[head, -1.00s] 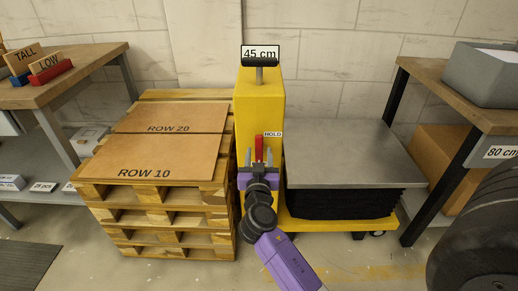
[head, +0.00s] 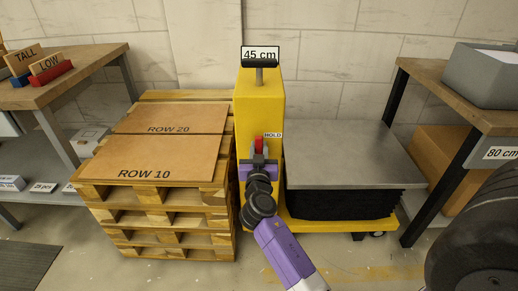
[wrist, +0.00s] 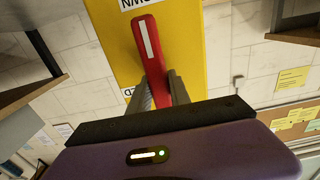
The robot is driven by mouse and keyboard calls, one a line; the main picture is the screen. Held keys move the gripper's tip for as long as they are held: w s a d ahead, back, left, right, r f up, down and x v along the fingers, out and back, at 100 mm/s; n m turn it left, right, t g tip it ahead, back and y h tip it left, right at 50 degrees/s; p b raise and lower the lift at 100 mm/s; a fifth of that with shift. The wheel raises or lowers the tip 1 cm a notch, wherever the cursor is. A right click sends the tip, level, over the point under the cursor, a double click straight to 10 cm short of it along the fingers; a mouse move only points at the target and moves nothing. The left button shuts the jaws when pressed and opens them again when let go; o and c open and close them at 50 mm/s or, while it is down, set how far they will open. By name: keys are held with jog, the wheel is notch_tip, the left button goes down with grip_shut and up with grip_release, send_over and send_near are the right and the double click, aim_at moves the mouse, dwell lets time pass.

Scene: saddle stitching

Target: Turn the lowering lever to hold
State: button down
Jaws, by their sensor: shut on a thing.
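The red lowering lever (head: 259,142) is on the front of the yellow lift column (head: 260,95), beside the HOLD label (head: 273,135). It looks about upright in the head view. My gripper (head: 258,157) is in front of the column, shut on the lever. In the wrist view the red lever (wrist: 148,50) has a white stripe and leans slightly, and my gripper's fingers (wrist: 160,86) close on its near part. Another label (wrist: 137,4) is cut off at the top edge, with its lettering upside down. The fingers hide part of the lever.
The lift's grey platform (head: 350,153) is to the right of the column, over black bellows. A pallet stack (head: 165,210) with ROW boards stands close on the left. A sign (head: 260,54) on top reads 45 cm. Workbenches flank both sides.

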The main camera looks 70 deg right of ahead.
jog(key=shift+n, duration=0.3)
jog(key=n, duration=0.4)
jog(key=shift+w+a+f+b, duration=0.1)
jog(key=shift+w+a+b, duration=0.1)
jog(key=shift+w+b, duration=0.2)
jog(key=n, duration=0.4)
jog(key=f+n+p, duration=0.1)
jog(key=n, duration=0.3)
jog(key=w+n+p, duration=0.1)
jog(key=n, duration=0.4)
jog(key=shift+a+f, duration=0.25)
jog(key=shift+f, duration=0.1)
jog(key=shift+f+n, duration=0.1)
jog(key=shift+n, duration=0.3)
jog(key=c, duration=1.2)
grip_release()
